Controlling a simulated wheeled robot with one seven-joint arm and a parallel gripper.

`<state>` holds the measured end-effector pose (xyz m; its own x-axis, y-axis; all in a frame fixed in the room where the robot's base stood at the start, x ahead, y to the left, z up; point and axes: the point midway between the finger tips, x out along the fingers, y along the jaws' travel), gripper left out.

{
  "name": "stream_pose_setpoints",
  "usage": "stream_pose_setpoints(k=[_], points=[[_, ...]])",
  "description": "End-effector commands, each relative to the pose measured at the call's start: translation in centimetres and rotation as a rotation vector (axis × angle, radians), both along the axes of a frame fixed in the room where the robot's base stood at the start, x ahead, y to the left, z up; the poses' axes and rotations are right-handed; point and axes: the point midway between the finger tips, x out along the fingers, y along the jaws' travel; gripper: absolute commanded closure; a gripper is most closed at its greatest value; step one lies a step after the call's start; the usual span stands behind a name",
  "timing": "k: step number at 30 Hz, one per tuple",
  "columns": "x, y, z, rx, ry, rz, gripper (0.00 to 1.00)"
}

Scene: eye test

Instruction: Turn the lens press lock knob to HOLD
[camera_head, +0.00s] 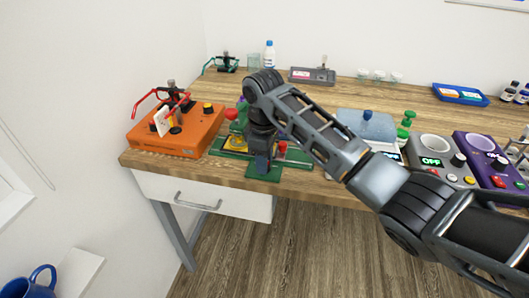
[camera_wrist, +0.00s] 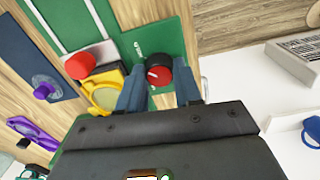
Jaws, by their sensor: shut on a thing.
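The green lens press (camera_head: 218,148) stands at the front left of the wooden table. In the wrist view, its green plate (camera_wrist: 176,38) carries a round black and red lock knob (camera_wrist: 158,72) with a pale pointer line. Small white lettering beside the knob is too small to read. My gripper (camera_wrist: 160,82) points down with one blue-grey finger on each side of the knob, shut on it. In the head view, my gripper (camera_head: 262,168) is at the press's front edge and hides the knob.
An orange unit (camera_head: 178,135) with a red-handled frame stands left of the press. In the wrist view, a red cap (camera_wrist: 79,66) and a yellow part (camera_wrist: 103,92) are close to my left finger. A grey unit (camera_head: 440,160) and a purple unit (camera_head: 490,155) stand at the right.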

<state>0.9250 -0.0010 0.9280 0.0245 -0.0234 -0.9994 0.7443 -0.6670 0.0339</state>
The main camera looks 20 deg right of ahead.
Motion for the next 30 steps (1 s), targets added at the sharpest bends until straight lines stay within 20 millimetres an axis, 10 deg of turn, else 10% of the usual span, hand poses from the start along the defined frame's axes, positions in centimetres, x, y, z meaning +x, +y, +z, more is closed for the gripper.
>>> stream_pose_setpoints(k=[20,21,30], points=[[-0.01,-0.07,-0.02,-0.001,0.001,-0.070,0.97],[-0.01,-0.07,-0.01,-0.001,0.001,-0.070,0.65],[0.02,-0.03,0.00,-0.001,0.000,-0.069,0.41]])
